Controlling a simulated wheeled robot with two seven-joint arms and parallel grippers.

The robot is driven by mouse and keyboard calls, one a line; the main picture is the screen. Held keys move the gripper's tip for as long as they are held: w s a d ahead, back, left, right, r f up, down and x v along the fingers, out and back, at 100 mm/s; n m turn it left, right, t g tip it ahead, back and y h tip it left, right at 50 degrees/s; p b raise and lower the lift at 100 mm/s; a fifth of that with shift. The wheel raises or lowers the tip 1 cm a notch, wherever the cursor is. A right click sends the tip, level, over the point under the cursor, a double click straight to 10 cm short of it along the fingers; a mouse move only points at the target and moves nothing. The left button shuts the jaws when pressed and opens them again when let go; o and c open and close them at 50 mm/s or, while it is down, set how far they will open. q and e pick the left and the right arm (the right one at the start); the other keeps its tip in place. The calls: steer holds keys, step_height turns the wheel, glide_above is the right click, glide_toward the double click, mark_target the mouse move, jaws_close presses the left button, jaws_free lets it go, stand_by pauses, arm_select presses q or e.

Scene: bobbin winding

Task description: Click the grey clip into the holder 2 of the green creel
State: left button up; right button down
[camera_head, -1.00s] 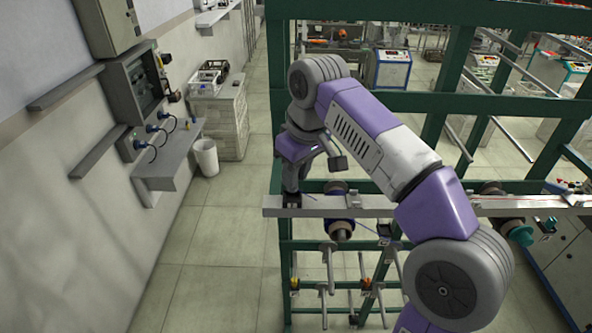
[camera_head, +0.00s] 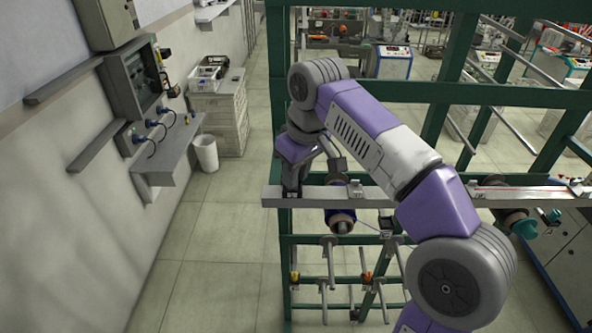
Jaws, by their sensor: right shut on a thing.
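The green creel (camera_head: 460,97) fills the middle and right, with a grey metal rail (camera_head: 480,195) across its front. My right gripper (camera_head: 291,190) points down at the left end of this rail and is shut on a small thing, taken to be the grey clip. The clip is mostly hidden by the fingers, and I cannot tell whether it is seated in a holder. A dark clip-like part (camera_head: 387,225) sits at the rail further right. The holder numbers cannot be read. My left gripper is not in view.
A blue-and-brown bobbin (camera_head: 340,220) hangs at the rail right of my gripper. Rods with orange and yellow parts (camera_head: 367,277) stand lower down. A teal-ended bobbin (camera_head: 520,224) is at the right. Floor to the left is clear, with a white bin (camera_head: 206,153).

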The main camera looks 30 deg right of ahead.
steer(key=c, duration=0.9)
jaws_free()
steer(key=shift+o, duration=0.2)
